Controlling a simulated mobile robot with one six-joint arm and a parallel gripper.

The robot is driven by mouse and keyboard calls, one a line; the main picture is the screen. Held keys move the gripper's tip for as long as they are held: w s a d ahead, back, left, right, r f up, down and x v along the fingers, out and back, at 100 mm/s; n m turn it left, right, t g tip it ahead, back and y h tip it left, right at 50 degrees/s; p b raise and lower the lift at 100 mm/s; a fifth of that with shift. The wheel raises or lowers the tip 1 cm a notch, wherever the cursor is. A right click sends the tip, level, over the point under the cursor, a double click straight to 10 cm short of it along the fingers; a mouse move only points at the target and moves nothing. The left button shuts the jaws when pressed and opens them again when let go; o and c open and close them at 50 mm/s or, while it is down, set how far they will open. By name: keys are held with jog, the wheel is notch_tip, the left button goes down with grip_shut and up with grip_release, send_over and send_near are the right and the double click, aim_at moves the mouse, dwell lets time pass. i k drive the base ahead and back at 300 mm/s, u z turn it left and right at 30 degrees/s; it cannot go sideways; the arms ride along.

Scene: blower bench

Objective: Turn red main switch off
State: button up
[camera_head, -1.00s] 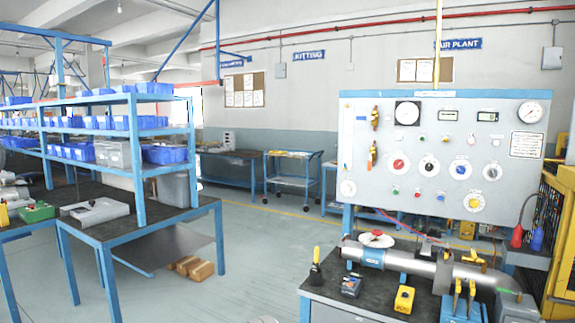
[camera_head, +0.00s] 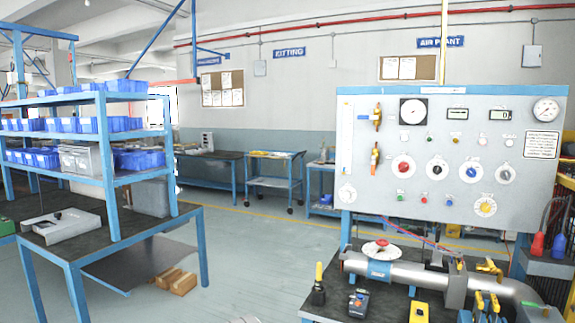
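The red main switch (camera_head: 403,166) is a red rotary knob on a round white dial, at the left of a row of dials on the grey control panel (camera_head: 520,210). Its exact pointer setting is too small to read. A yellow knob (camera_head: 486,207) sits lower right.
A bench (camera_head: 335,301) with a steel pipe (camera_head: 409,274), a red-and-white handwheel (camera_head: 382,249) and hand tools stands in front of the panel. A blue-framed table (camera_head: 110,244) and shelves stand at left. Open floor (camera_head: 245,260) lies between.

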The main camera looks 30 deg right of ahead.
aim_at(404, 167)
jog(key=u, duration=0.05)
jog(key=i, duration=1.5)
jog(key=z, duration=3.15)
jog(key=i, duration=1)
jog(key=z, duration=0.1)
